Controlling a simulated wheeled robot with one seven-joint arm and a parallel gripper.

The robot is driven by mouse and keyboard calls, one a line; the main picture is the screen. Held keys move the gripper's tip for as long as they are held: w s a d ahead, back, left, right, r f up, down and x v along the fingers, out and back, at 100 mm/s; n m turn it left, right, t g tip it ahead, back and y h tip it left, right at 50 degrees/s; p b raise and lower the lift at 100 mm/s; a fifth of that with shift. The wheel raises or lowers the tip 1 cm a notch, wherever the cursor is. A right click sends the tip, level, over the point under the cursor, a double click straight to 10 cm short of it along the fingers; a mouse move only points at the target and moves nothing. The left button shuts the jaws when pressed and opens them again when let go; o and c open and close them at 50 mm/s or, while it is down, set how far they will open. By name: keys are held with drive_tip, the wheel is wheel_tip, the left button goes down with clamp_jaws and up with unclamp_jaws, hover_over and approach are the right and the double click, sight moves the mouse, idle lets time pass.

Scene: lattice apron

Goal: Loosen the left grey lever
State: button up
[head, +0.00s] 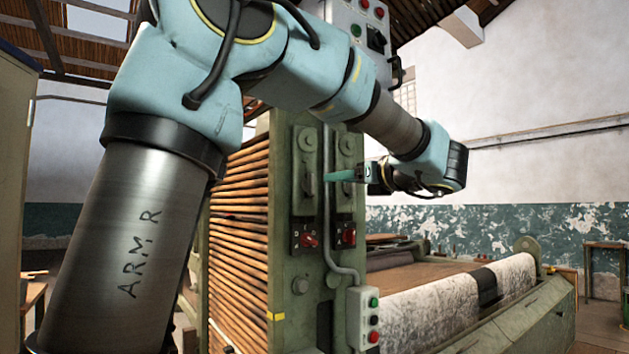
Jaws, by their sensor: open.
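The left grey lever (311,184) is a small upright grey handle on the left plate of the green machine post. My gripper (327,177) comes in from the right, its teal fingers pointing left. The fingertips appear beside the left lever, just to its right in the picture. Depth is hard to judge, and I cannot tell whether they touch it. The gripper is open, with nothing seen between its fingers. A second, right plate (346,143) carries a similar fitting, partly hidden behind my fingers.
Two red rotary switches (309,241) (348,237) sit below the plates. A grey conduit (329,240) runs between them to a push-button box (370,317). Wooden slats (238,230) fill the machine's left side. A low bed with a pale roll (440,305) extends right.

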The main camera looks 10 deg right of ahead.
sight(314, 182)
drive_tip(key=p+x, duration=0.2)
drive_tip(key=x, duration=0.7)
drive_tip(key=shift+w+a+f, duration=0.1)
drive_tip(key=shift+a, duration=0.05)
clamp_jaws()
idle(0.3)
